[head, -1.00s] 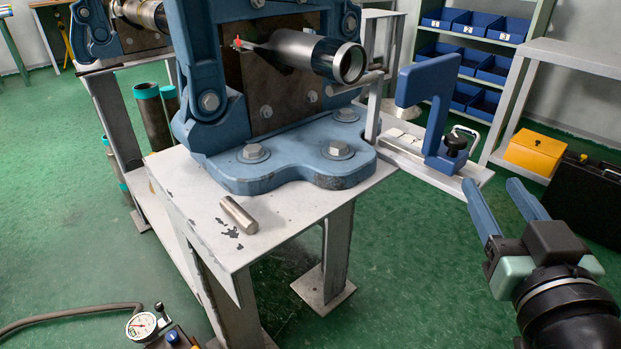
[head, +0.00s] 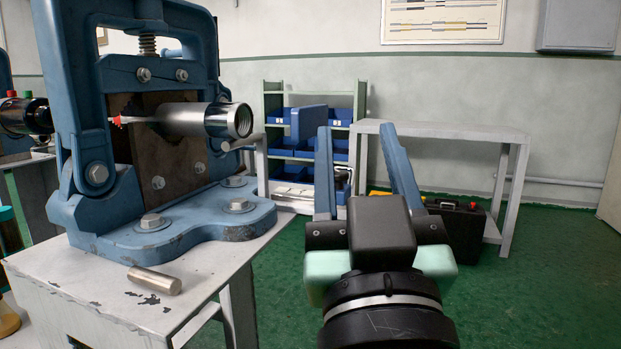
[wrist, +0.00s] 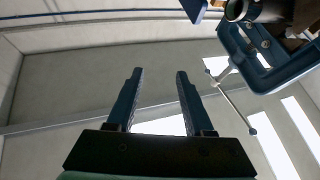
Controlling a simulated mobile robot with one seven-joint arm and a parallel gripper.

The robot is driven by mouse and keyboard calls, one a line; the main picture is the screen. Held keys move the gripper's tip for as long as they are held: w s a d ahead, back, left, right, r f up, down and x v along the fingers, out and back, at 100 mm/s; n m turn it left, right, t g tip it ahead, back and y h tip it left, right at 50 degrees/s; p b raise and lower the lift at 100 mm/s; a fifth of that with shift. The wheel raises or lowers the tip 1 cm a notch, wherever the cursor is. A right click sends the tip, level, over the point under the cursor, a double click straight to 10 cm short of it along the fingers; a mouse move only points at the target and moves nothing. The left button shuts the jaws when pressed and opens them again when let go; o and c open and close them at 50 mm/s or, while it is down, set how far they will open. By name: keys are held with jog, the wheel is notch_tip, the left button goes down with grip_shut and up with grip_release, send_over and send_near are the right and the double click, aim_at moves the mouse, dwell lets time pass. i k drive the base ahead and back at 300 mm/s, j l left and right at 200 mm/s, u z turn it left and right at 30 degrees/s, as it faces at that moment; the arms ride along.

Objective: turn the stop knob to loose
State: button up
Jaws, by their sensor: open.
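The blue stop (head: 308,124) stands on a rail right of the vise, past the pipe's open end. Its dark knob (head: 342,178) shows only in small part, just right of my left finger; its setting cannot be read. My gripper (head: 355,129) is open and empty, fingers pointing up, in front of and right of the stop, apart from it as far as I can tell. In the wrist view, my open fingers (wrist: 159,72) point toward bare wall and ceiling. A blue piece, likely the stop's plate (wrist: 193,8), shows at the top edge; the knob is not visible there.
The blue vise (head: 80,150) holds a steel pipe (head: 200,120) over a grey table (head: 90,310). A loose metal pin (head: 154,281) lies on the table's front. Behind stand a shelf with blue bins (head: 290,172), a grey bench (head: 450,135) and a black case (head: 455,222). Green floor is clear at right.

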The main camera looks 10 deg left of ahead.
aim_at(340, 176)
jog(key=i+l+u, duration=0.1)
jog(key=i+l, duration=0.15)
jog(key=i+l+u, duration=0.1)
jog(key=i+l, duration=0.15)
jog(key=l, duration=0.25)
jog(key=i+l+u, duration=0.1)
jog(key=i+l, duration=0.15)
jog(key=l, duration=0.15)
